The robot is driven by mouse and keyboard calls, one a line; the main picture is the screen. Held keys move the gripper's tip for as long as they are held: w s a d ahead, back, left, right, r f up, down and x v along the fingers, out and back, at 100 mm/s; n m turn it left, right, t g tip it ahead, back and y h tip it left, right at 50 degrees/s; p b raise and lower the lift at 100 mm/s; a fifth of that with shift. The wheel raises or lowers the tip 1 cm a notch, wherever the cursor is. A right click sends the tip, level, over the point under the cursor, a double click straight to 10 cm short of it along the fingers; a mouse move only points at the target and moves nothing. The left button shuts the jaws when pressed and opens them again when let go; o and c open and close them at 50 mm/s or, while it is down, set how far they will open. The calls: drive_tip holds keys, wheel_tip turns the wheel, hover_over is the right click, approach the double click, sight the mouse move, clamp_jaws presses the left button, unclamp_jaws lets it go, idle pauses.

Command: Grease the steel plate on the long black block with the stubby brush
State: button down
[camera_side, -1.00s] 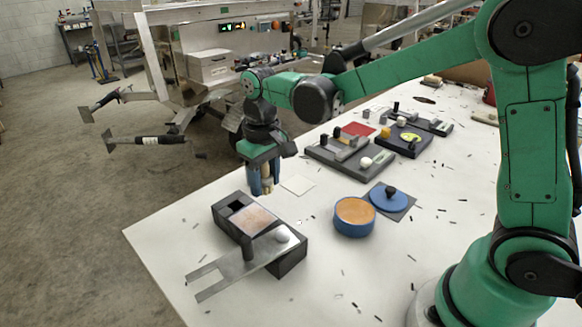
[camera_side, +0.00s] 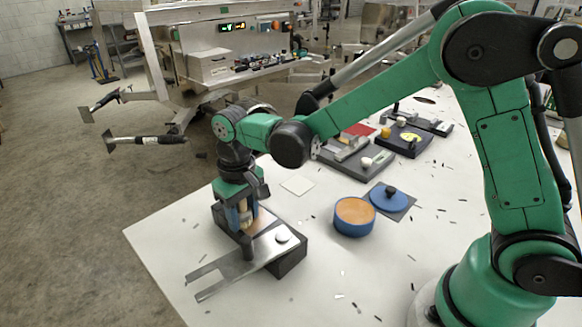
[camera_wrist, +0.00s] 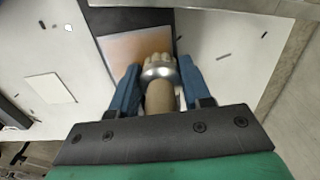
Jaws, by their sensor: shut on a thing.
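My gripper (camera_side: 241,214) is shut on the stubby brush, whose wooden handle and silver collar (camera_wrist: 160,72) show between the blue fingers in the wrist view. The brush points down over the long black block (camera_side: 292,262). The steel plate on the block shows as a pale, orange-tinted square (camera_wrist: 137,48) in the wrist view. The bristle end lies over the plate's lower right part there; I cannot tell whether it touches. In the side view my gripper hides much of the plate and the block's far end.
A flat metal bar with a forked end (camera_side: 222,272) and a white knob (camera_side: 283,237) lies across the block's near end. A blue tub with orange content (camera_side: 354,216) and a blue lid (camera_side: 388,198) stand to the right. A white square (camera_side: 298,186) lies behind.

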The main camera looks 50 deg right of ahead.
sight(268, 212)
drive_tip(key=shift+a+r, duration=0.1)
drive_tip(key=shift+a, duration=0.75)
drive_tip(key=shift+d, duration=3.4)
drive_tip(key=shift+s+d, duration=0.1)
drive_tip(key=shift+s, duration=0.2)
drive_tip(key=shift+s+a, duration=0.15)
drive_tip(key=shift+a, duration=3.25)
drive_tip(key=shift+d, duration=3.5)
wheel_tip(268, 212, up, 8)
